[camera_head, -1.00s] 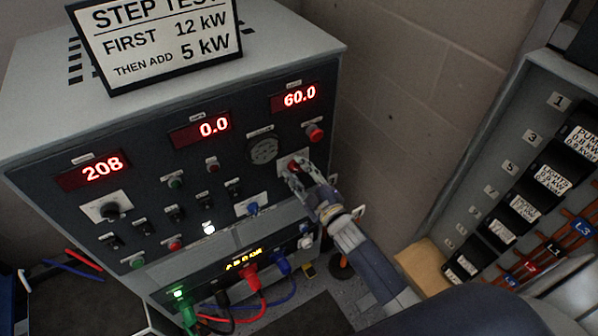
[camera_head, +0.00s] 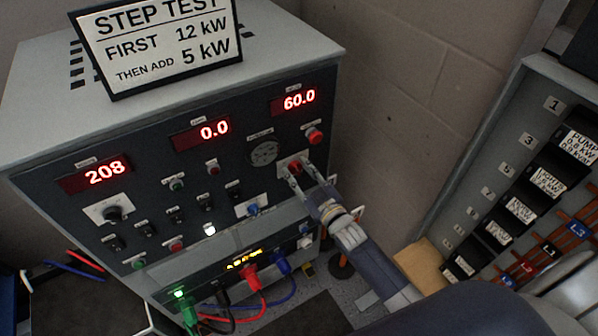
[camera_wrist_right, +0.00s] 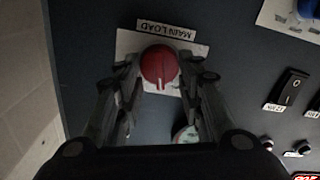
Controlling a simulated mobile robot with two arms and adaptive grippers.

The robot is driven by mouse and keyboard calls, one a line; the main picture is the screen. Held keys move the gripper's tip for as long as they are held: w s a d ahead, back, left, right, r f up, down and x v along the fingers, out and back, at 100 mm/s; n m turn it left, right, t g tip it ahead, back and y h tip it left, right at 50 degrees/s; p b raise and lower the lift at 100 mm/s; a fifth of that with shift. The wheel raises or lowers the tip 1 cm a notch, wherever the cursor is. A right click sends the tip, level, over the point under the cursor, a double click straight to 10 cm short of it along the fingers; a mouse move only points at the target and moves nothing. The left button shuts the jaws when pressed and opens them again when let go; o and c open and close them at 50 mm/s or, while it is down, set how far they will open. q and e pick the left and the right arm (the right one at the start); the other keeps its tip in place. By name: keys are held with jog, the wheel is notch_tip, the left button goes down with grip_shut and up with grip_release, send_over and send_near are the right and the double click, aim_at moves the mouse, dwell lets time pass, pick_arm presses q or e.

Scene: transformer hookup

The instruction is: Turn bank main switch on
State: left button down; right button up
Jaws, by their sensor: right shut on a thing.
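The main load switch is a red round knob (camera_head: 295,167) on a pale plate at the right of the dark load bank panel (camera_head: 150,165). In the right wrist view the red knob (camera_wrist_right: 158,62) sits beside an upside-down "MAIN LOAD" label (camera_wrist_right: 160,31). Its white mark points away from the label. My right gripper (camera_head: 302,180) reaches the knob from the lower right. In the wrist view its fingers (camera_wrist_right: 160,78) stand on both sides of the knob, shut on it. My left gripper is not in view.
Red displays read 208, 0.0 and 60.0. A red button (camera_head: 315,136) sits just above right of the knob, a blue knob (camera_head: 253,209) below left. Coloured cables (camera_head: 262,290) plug in low.

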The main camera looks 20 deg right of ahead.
jog(key=m, duration=0.5)
jog(key=shift+d+m, duration=0.2)
jog(key=shift+m, duration=0.1)
jog(key=m, duration=0.6)
jog(key=shift+d+f+b, duration=0.15)
jog(key=shift+b, duration=0.2)
jog(key=shift+m, duration=0.3)
jog(key=o, duration=1)
jog(key=shift+w, duration=0.1)
jog(key=s, duration=0.4)
jog(key=s+d, duration=0.1)
jog(key=s, duration=0.3)
jog(key=s+d, duration=0.1)
jog(key=s, duration=0.3)
